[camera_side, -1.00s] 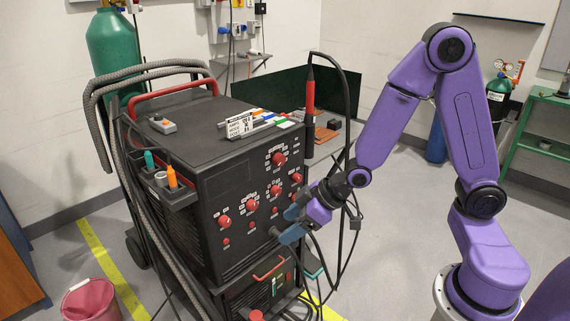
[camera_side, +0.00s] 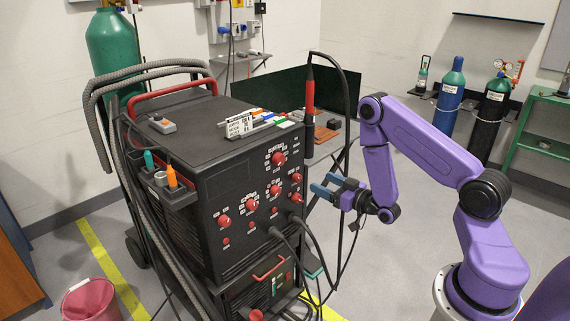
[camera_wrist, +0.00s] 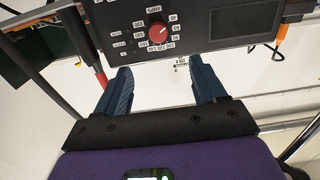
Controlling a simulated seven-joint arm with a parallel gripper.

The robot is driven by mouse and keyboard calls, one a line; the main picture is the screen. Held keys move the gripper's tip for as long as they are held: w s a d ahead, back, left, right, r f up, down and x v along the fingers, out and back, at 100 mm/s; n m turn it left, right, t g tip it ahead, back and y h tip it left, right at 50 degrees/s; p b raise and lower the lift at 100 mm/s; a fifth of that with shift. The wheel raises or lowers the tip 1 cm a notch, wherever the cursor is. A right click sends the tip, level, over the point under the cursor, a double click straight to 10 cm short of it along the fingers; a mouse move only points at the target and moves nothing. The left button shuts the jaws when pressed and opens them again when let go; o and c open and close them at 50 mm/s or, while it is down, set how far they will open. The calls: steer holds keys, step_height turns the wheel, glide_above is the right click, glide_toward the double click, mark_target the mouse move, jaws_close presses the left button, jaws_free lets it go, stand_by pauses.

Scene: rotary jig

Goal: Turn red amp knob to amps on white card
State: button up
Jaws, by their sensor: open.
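The black welding machine (camera_side: 185,175) has several red knobs on its front panel. The upper one (camera_side: 279,158) has white value labels around it. In the wrist view one red knob (camera_wrist: 158,31) is ringed by white labels, just beyond my fingertips; its pointer detail is too small to read surely.
A torch with a red handle (camera_side: 310,95) and its black cable hang at the panel's right, close to my gripper. Cables leave the lower panel. A tool tray (camera_side: 175,192) is on the machine's left.

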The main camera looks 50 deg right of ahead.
mark_target(282, 161)
steer(key=w, duration=1.7)
steer(key=shift+w+d, duration=0.15)
steer(key=shift+d, duration=0.05)
steer(key=c, duration=1)
